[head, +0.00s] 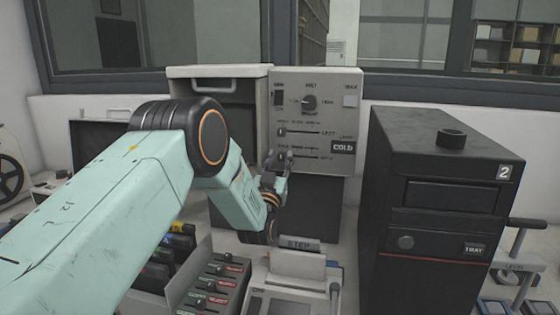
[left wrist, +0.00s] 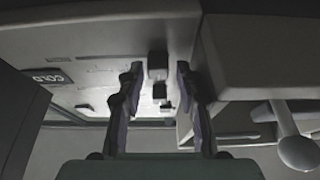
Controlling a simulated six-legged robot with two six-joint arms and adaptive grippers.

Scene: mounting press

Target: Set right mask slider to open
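The grey control panel (head: 343,115) stands at the back, with a knob and two slider rows. The upper row, marked LEFT, has its dark knob (head: 281,132) at the left end of its slot. The lower row is the right mask slider; my gripper partly hides its left end. In the left wrist view, which is turned over, its dark knob (left wrist: 157,65) shows between my fingertips, with the upper knob (left wrist: 159,91) behind it. My left gripper (head: 277,160) is open, also in the wrist view (left wrist: 159,70), with gaps beside the knob. My right gripper is not in view.
A COLD sign (head: 343,147) is on the panel's right. A black box (head: 440,190) marked TRAY stands at the right. A grey housing (head: 218,85) with a handle adjoins the panel's left. A STEP unit (head: 300,263) and a rack of labelled parts (head: 212,285) are in front.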

